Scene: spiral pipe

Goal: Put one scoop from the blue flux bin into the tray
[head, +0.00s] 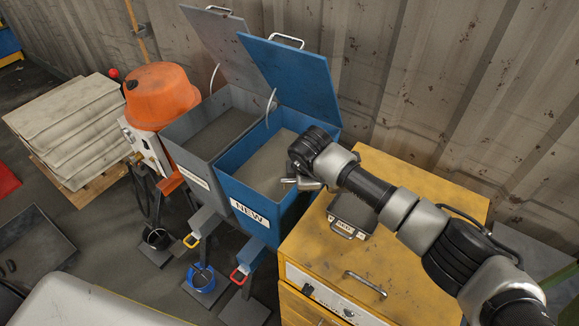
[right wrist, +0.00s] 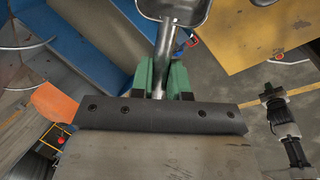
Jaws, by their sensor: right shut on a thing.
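The blue flux bin (head: 262,185), labelled NEW, stands with its lid raised and grey material (head: 268,165) inside. My right arm reaches in from the right, its wrist over the bin's right rim; its fingers are hard to make out in the head view. In the right wrist view my right gripper (right wrist: 162,80) has green fingers shut on the handle of a metal scoop (right wrist: 172,12). The scoop's bowl is cut by the top edge, and I cannot tell whether it holds anything. A dark shallow tray (head: 45,240) lies at the left.
A grey bin (head: 185,150) with a raised lid adjoins the blue one. A yellow cabinet (head: 410,260) stands right, with a small grey box (head: 350,215) on top. A corrugated wall is behind.

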